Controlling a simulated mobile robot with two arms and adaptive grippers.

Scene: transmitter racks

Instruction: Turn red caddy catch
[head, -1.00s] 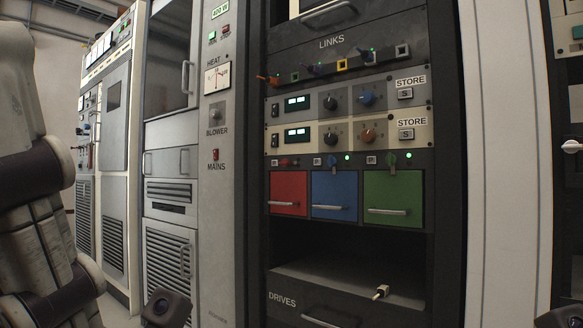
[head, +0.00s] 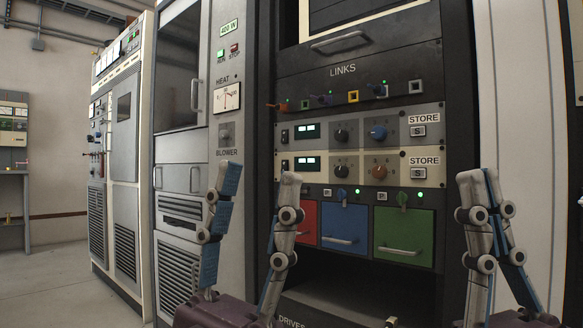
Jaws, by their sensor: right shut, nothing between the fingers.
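The red caddy (head: 306,222) sits leftmost in a row of three in the dark rack, beside the blue caddy (head: 344,226) and the green caddy (head: 404,236). Its catch, above it, is hidden behind a finger of my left gripper (head: 258,180). That gripper is open and empty, with its fingers pointing up; its right finger overlaps the red caddy's left part in the picture. The blue catch (head: 342,197) and green catch (head: 402,199) stand roughly upright. My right gripper (head: 481,177) is shut and empty, fingers up, right of the green caddy.
Above the caddies are two store units (head: 340,133) with knobs, and a links panel (head: 345,97) with small levers. Below is a dark open shelf (head: 345,290). A grey cabinet (head: 228,110) stands left of the rack. Open floor (head: 60,275) lies at far left.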

